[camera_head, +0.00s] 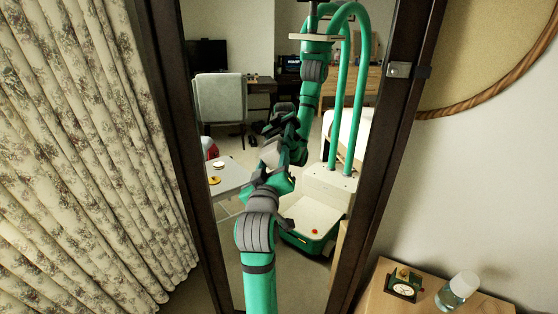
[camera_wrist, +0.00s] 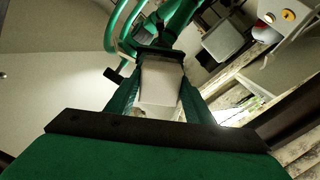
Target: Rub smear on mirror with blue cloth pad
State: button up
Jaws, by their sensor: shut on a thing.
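The tall mirror (camera_head: 235,150) in a dark frame stands before me in the head view, filled with reflections of the room and of my green body. My gripper (camera_head: 284,165) is raised at the mirror's middle, close to its own reflection; contact is not clear. In the wrist view my gripper (camera_wrist: 162,65) is shut on a pale grey-white block, taken as the cloth pad (camera_wrist: 160,85); no blue shows on it. I cannot make out the smear in either view.
A floral curtain (camera_head: 85,150) hangs at the left. At the right a wooden cabinet top (camera_head: 430,302) bears a small clock (camera_head: 403,287) and a clear bottle (camera_head: 458,290). A metal hinge (camera_head: 400,70) sits on the frame's right side. A round woven-rimmed piece (camera_head: 480,50) hangs upper right.

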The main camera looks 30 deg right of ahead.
aim_at(294, 149)
jog(key=shift+w+a, duration=0.5)
jog(key=shift+a, duration=0.25)
jog(key=shift+w+a, duration=0.45)
jog(key=shift+a, duration=0.35)
jog(key=shift+w+a, duration=0.5)
jog(key=shift+a, duration=0.25)
jog(key=shift+d+r, duration=0.1)
jog(key=shift+r, duration=0.75)
jog(key=shift+s+d, duration=0.35)
jog(key=shift+d, duration=0.35)
jog(key=shift+s+d, duration=0.4)
jog(key=shift+d, duration=0.25)
jog(key=shift+s+d, duration=0.35)
jog(key=shift+d, duration=0.35)
jog(key=shift+s+d, duration=0.9)
jog(key=shift+d, duration=0.3)
jog(key=shift+s+d, duration=0.85)
jog(key=shift+d, duration=0.35)
jog(key=v, duration=0.6)
